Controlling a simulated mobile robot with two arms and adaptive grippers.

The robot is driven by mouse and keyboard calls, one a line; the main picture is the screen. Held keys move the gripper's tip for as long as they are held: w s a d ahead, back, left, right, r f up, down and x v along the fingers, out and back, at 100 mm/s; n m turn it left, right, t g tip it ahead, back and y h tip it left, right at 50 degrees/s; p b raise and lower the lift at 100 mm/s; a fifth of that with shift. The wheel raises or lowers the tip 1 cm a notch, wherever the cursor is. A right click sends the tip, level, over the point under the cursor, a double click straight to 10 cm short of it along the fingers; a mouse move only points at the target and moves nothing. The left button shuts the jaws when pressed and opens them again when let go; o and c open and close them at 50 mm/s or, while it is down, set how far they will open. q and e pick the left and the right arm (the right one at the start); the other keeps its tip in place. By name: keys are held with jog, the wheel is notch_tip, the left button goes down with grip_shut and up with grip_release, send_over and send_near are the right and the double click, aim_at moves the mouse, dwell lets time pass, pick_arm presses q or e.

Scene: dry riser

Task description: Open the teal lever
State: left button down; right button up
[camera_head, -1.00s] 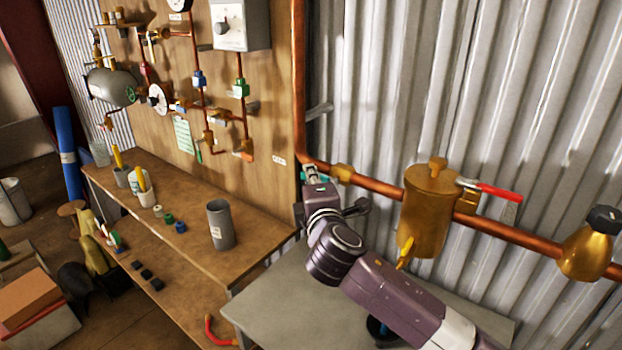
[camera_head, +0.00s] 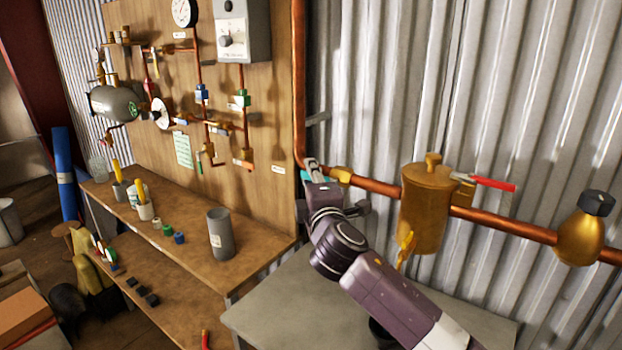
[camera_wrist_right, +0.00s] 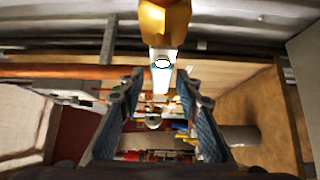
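The teal lever shows in the head view as a small strip of teal (camera_head: 306,176) beside my right gripper (camera_head: 313,168), which mostly hides it. It is by the brass valve (camera_head: 340,174) on the copper pipe. In the right wrist view, the brass valve body (camera_wrist_right: 165,22) is at the top, and a pale, brightly lit lever with a teal tint (camera_wrist_right: 161,74) points down from it. The lever's end lies between the fingertips of my right gripper (camera_wrist_right: 160,82). The fingers stand apart, with gaps on both sides of the lever. My left gripper is not in view.
The copper pipe (camera_head: 375,186) runs right along the corrugated wall, past a brass pot (camera_head: 426,210), a red lever (camera_head: 493,183) and a brass bulb (camera_head: 581,235). A grey table (camera_head: 270,315) stands below. A workbench (camera_head: 190,215) and pipe board (camera_head: 268,110) are left.

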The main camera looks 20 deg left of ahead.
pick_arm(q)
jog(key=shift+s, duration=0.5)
pick_arm(e)
jog(key=v, duration=1.2)
